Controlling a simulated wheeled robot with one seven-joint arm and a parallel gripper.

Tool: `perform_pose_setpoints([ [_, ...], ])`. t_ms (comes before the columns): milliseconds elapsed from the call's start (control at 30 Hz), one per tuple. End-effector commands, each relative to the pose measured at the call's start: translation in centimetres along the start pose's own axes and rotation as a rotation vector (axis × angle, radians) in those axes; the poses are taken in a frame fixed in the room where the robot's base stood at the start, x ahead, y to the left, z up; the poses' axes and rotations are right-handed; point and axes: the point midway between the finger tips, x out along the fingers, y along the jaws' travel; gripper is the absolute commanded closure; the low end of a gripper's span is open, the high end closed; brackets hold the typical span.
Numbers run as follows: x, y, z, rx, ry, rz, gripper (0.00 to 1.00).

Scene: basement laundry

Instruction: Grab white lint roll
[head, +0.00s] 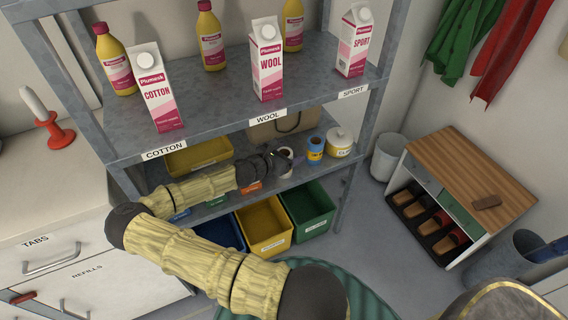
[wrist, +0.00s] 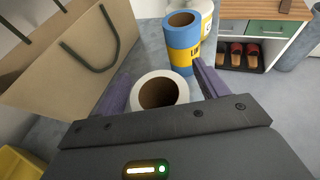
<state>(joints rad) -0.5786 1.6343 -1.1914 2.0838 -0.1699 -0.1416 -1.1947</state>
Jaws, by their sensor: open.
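The white lint roll (wrist: 185,92) stands on the shelf, its round brown hollow core facing my wrist camera. In the head view the white roll (head: 288,154) is partly hidden behind my gripper (head: 280,161). In the wrist view my gripper (wrist: 160,85) is open, with one finger on the left of the white roll and one on the right. I cannot tell whether either finger touches it. A blue and yellow roll (wrist: 181,45) stands just behind the white roll.
A brown paper bag (wrist: 75,55) stands close on the left. A white tub (head: 340,142) is right of the blue and yellow roll. The upper shelf (head: 215,105), bearing cartons and bottles, is above my arm. Yellow (head: 264,226) and green bins sit below.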

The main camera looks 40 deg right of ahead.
Motion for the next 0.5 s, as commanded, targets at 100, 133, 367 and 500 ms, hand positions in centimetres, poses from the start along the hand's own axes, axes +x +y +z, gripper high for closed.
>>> perform_pose_setpoints([
  [100,-0.04,0.02,0.02,0.0,0.0,0.0,0.27],
  [133,-0.05,0.02,0.02,0.0,0.0,0.0,0.27],
  [367,-0.03,-0.02,0.03,0.0,0.0,0.0,0.27],
  [500,-0.1,0.06,0.0,0.0,0.0,0.001,0.41],
])
